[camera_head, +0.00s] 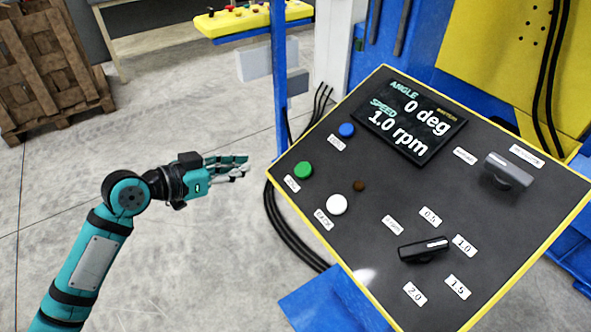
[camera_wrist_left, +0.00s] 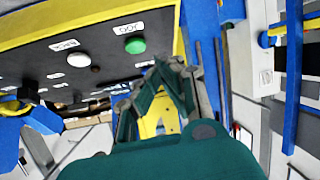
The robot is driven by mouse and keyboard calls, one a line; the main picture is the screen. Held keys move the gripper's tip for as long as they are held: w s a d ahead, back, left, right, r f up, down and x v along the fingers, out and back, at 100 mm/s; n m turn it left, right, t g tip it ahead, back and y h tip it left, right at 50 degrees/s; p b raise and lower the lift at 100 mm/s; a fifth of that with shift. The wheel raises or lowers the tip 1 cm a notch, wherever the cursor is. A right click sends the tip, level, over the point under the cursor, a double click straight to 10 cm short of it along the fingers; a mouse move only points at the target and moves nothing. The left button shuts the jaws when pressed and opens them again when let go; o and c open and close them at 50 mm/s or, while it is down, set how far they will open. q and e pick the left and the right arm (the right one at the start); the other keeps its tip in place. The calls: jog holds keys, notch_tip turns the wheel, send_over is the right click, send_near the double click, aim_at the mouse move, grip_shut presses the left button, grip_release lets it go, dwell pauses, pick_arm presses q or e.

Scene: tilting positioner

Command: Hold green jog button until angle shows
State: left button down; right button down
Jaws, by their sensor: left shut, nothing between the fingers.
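The green jog button (camera_head: 303,170) sits near the left edge of the black sloped control panel (camera_head: 330,262). It also shows in the left wrist view (camera_wrist_left: 135,46), beyond my fingers. The display (camera_head: 410,120) at the panel's top reads ANGLE 0 deg and SPEED 1.0 rpm. My left gripper (camera_head: 243,166) is shut and empty, left of the panel, its fingertips pointing toward the green button with a gap between. In the left wrist view its fingers (camera_wrist_left: 165,85) come together below and right of the button. My right gripper is not in view.
Near the green button are a blue button (camera_head: 346,130) and a white button (camera_head: 337,205). A blue post (camera_head: 279,80) stands behind. A wooden crate (camera_head: 48,65) is at the far left.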

aim_at(303, 170)
pick_arm(q)
jog(key=s+r, duration=0.1)
jog(key=s+d+r+m+h, duration=0.1)
jog(key=s+d+r+m+g, duration=0.1)
jog(key=r, duration=0.1)
jog(key=shift+s, duration=0.1)
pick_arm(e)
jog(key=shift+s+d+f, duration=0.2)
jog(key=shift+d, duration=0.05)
